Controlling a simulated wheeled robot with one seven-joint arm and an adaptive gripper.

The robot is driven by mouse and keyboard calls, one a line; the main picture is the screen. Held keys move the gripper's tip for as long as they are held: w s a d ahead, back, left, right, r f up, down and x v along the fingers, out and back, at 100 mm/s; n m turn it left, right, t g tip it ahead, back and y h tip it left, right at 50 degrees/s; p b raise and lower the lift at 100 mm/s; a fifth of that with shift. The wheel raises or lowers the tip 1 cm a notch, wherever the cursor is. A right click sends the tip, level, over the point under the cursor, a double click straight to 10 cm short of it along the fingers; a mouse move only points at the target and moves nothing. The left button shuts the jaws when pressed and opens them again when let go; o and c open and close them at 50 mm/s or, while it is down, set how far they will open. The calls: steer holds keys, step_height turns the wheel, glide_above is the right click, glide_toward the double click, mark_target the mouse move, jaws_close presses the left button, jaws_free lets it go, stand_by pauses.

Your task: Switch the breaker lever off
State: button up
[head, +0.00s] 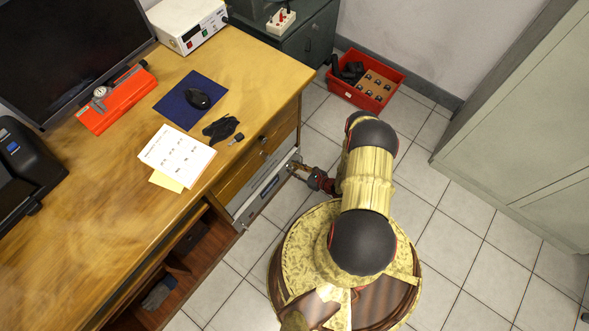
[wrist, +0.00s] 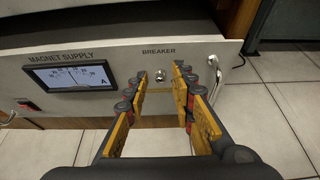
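The breaker lever (wrist: 160,75) is a small metal toggle under the BREAKER label on the pale front panel (wrist: 110,102) of the magnet supply in the wrist view. Its up or down position is too small to tell. My gripper (wrist: 161,80) is open, with its yellow-padded fingers to the left and right of the lever in the picture. I cannot tell whether either finger touches it. In the head view my gripper (head: 294,166) is at the panel (head: 266,190) in the desk's side; the lever itself cannot be made out there.
The panel also carries an analogue meter (wrist: 70,77), a red switch (wrist: 27,105) and a metal handle (wrist: 214,63) at its right end. The wooden desk (head: 90,240) overhangs the panel. A red crate (head: 366,82) stands on the floor behind my arm. Tiled floor is clear at right.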

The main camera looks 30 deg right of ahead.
jaws_close()
stand_by(0.4)
steer(key=shift+s+d+f+t+y, duration=0.15)
steer(key=shift+f+t+y, duration=0.2)
steer(key=shift+t, duration=0.4)
steer(key=shift+w+d+f+t+y, duration=0.1)
steer(key=shift+f+t+y, duration=0.25)
steer(key=shift+t, duration=0.4)
steer(key=shift+f+t, duration=0.15)
steer(key=shift+t, duration=0.25)
steer(key=shift+d, duration=0.1)
steer(key=shift+c, duration=0.7)
jaws_free()
steer(key=shift+o, duration=1.4)
steer(key=shift+s, duration=0.15)
